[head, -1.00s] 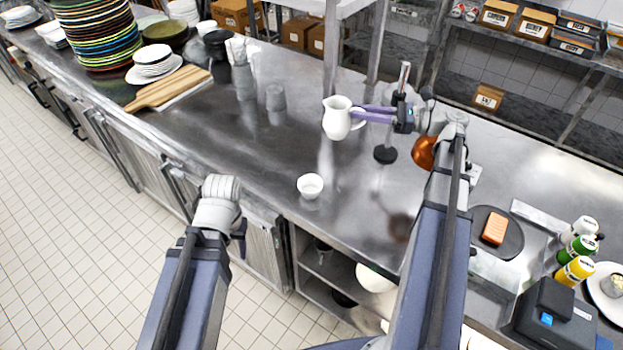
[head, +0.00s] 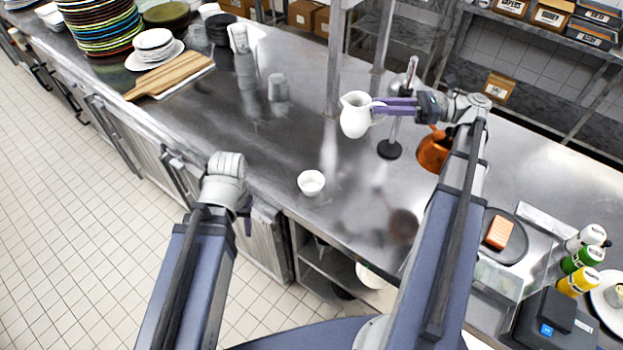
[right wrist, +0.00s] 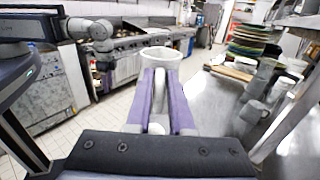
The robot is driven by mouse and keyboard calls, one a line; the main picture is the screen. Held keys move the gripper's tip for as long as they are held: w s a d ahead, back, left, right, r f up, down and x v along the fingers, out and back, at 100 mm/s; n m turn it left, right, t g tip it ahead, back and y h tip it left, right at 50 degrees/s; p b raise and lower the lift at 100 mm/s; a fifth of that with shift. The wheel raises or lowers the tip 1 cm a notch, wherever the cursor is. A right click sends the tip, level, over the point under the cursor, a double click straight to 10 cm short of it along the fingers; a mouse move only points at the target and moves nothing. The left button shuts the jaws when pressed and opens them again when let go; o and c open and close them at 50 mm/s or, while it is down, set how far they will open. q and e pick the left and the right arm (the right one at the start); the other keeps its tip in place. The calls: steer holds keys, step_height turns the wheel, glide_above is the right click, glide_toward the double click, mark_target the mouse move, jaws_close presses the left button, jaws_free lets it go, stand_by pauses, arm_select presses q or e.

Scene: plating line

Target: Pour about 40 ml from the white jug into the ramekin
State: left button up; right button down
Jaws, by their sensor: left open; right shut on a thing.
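The white jug (head: 355,117) is held by its handle in my right gripper (head: 385,110). It looks close to upright and appears raised above the steel counter. The right wrist view shows the jug (right wrist: 161,58) beyond the two purple fingers (right wrist: 160,100), which are closed on its handle. The jug's contents cannot be seen. The white ramekin (head: 311,183) stands on the counter near its front edge, in front of and left of the jug, apart from it. My left gripper (head: 246,222) is largely hidden behind its wrist, off the counter's front edge, holding nothing visible.
A copper pot (head: 432,152) and a dark-based stand (head: 390,149) are right of the jug. The counter around the ramekin is clear.

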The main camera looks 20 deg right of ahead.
mark_target(376, 123)
steer(key=shift+w+a+f+h, duration=0.1)
steer(key=shift+a+f+h, duration=0.25)
steer(key=shift+f, duration=0.2)
steer(key=a+f+h, duration=0.1)
steer(key=f+h, duration=0.1)
steer(key=f, duration=0.1)
steer(key=a+f+g+h, duration=0.1)
steer(key=f, duration=0.1)
steer(key=shift+w+a+p, duration=0.3)
steer(key=shift+w+p, duration=0.05)
steer(key=shift+p, duration=0.05)
steer(key=w+a+f+g+h, duration=0.1)
steer(key=a+f+h, duration=0.1)
steer(key=f, duration=0.3)
steer(key=a+f+g+h+b, duration=0.1)
steer(key=a+f+h, duration=0.2)
steer(key=f, duration=0.3)
steer(key=shift+w+a+h, duration=0.25)
steer(key=shift+w+h, duration=0.15)
steer(key=shift+h, duration=0.05)
steer(key=shift+a+f+h, duration=0.15)
steer(key=shift+f+h, duration=0.05)
steer(key=shift+h, duration=0.1)
steer(key=h+p, duration=0.1)
steer(key=a+r+p, duration=0.1)
steer(key=p, duration=0.1)
steer(key=shift+w+g+h, duration=0.2)
steer(key=shift+g+h, duration=0.2)
